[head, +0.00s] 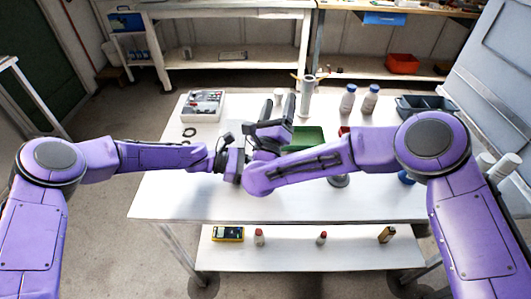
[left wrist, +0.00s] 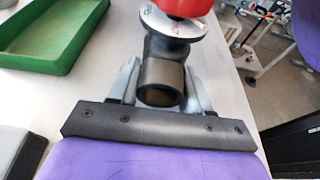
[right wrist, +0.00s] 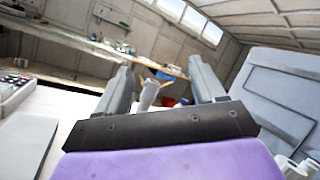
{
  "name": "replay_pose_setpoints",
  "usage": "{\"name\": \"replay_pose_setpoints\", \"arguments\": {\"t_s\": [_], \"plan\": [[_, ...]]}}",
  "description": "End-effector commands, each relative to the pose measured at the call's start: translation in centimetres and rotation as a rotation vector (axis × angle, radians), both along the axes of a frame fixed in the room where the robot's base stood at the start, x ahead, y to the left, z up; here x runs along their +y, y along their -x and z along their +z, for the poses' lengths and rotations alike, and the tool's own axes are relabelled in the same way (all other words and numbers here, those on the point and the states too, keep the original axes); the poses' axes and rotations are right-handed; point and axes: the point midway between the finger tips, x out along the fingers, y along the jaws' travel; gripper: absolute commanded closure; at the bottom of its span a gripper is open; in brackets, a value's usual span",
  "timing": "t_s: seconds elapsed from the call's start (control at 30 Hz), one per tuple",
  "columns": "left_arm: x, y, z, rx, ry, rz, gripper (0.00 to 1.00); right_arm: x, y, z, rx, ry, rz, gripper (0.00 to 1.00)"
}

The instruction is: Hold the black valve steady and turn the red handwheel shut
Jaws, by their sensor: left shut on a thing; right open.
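In the left wrist view the black valve (left wrist: 162,82) sits between the fingers of my left gripper (left wrist: 161,76), which is shut on it. A pale metal flange (left wrist: 172,25) and the red handwheel (left wrist: 185,6) are at the top of that view; the handwheel is cut off by the edge. In the head view my right forearm hides most of the valve; a bit of red (head: 343,130), likely the handwheel, shows above it. My right gripper (head: 277,106) is open and empty, raised and pointing away over the table; its spread fingers show in the right wrist view (right wrist: 160,76).
A green tray (head: 309,138) lies beside the valve. A parts case (head: 203,105) lies at the back left. The front of the white table (head: 220,205) is clear.

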Motion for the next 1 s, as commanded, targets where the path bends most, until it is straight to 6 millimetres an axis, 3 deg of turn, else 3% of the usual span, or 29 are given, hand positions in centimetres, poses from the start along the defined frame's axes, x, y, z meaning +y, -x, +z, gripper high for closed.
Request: {"name": "replay_pose_setpoints", "arguments": {"t_s": [0.03,0.17,0.3,0.4,0.5,0.6,0.7,0.87,1.0], "plan": [[0.0,0.0,-0.1,0.0,-0.001,0.0,0.69,-1.7,-0.7,0.2,0.018,0.227,0.016,0.31],[0.0,0.0,-0.1,0.001,-0.001,0.0,0.69,-3.8,-0.2,-0.7,0.0,0.87,0.063,0.31],[0.0,0.0,-0.1,0.001,-0.001,-0.001,0.69,-5.5,3.7,-3.8,-0.126,1.514,0.083,0.31],[0.0,0.0,-0.1,0.001,-0.001,-0.001,0.69,-6.2,7.6,-6.3,-0.28,1.882,0.078,0.31],[0.0,0.0,-0.1,0.001,-0.001,-0.001,0.69,-6.6,10.9,-8.2,-0.439,2.137,0.051,0.31],[0.0,0.0,-0.1,0.001,-0.001,-0.001,0.69,-6.8,13.1,-9.3,-0.558,2.284,0.024,0.31],[0.0,0.0,-0.1,0.0,-0.001,-0.001,0.69,-6.6,13.9,-9.9,-0.617,2.346,0.01,0.31],[0.0,0.0,-0.1,0.0,-0.001,-0.001,0.69,-4.6,12.6,-10.0,-0.631,2.357,0.01,0.31],[0.0,0.0,-0.1,0.0,-0.001,0.0,0.69,-1.8,10.4,-10.0,-0.628,2.353,0.01,0.31]]}}
